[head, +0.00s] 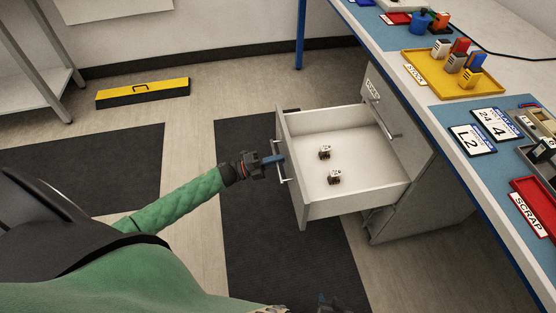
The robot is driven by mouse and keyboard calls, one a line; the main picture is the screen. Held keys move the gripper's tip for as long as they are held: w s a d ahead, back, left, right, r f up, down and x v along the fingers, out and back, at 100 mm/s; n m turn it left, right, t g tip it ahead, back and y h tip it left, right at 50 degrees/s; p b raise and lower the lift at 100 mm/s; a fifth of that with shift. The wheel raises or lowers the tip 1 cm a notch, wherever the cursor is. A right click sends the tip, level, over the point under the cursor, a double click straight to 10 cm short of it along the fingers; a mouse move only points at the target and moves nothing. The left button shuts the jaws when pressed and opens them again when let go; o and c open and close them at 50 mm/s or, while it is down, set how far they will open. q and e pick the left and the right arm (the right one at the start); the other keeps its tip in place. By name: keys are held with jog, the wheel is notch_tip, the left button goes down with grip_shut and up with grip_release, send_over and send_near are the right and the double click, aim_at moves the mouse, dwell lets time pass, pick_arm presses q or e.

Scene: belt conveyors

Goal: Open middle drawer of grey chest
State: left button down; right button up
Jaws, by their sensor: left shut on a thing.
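The grey chest (420,165) stands under the workbench. Its middle drawer (345,202) is pulled far out to the left, below a shut top drawer (384,108). Two small light-and-dark items (324,152) lie apart on the drawer's floor. My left gripper (273,160) is at the front of the open drawer, shut on its handle (281,163). The fingers hide part of the handle. My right gripper (328,303) shows only as a dark piece at the bottom edge, and its fingers are unclear.
The workbench (450,115) on the right holds a yellow tray (444,80), a red scrap tray (535,205) and label cards. A yellow-and-black case (143,93) lies on the floor. Dark mats cover parts of the floor.

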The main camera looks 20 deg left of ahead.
pick_arm(q)
jog(key=c, duration=1.6)
grip_release()
jog(key=shift+a, duration=0.1)
jog(key=shift+v, duration=3.85)
